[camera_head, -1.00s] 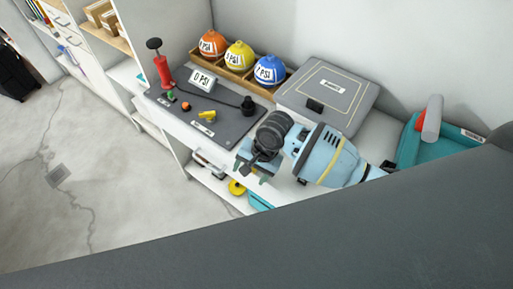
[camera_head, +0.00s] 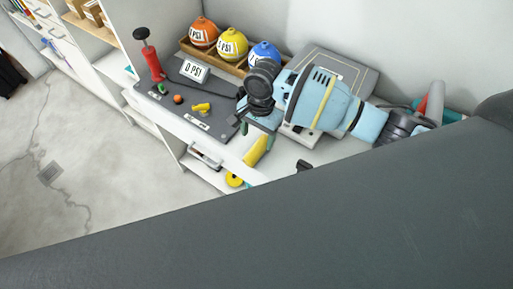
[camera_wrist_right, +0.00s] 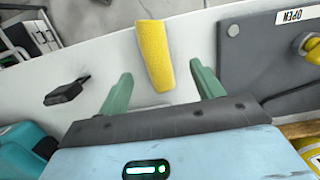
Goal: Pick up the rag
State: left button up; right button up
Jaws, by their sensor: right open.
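The rag appears to be the yellow, elongated textured piece (camera_head: 257,150) on the white worktop, just right of the dark grey board. It also shows in the right wrist view (camera_wrist_right: 154,55), where its far end overlaps the worktop's edge. My right gripper (camera_head: 258,132) is open and empty, just behind the rag in the head view. In the right wrist view its two green fingers (camera_wrist_right: 160,76) appear on either side of the rag's near end. I cannot tell the height gap between them. My left gripper is not in view.
The dark grey board (camera_head: 190,100) carries a red pump (camera_head: 152,66) and small coloured parts. Orange, yellow and blue balls (camera_head: 232,43) stand in a wooden tray behind. A grey case (camera_head: 352,75) is behind my right arm. A small black item (camera_wrist_right: 67,91) lies left of the rag.

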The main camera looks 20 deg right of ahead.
aim_at(257, 146)
jog(key=shift+s+a+f+b, duration=0.1)
jog(key=shift+s+f+b, duration=0.1)
jog(key=shift+f, duration=1.1)
jog(key=shift+s+f+b, duration=0.1)
jog(key=shift+f+b, duration=0.05)
jog(key=shift+f, duration=1.1)
jog(key=shift+c, duration=0.9)
jog(key=c, duration=1)
jog(key=shift+r, duration=0.15)
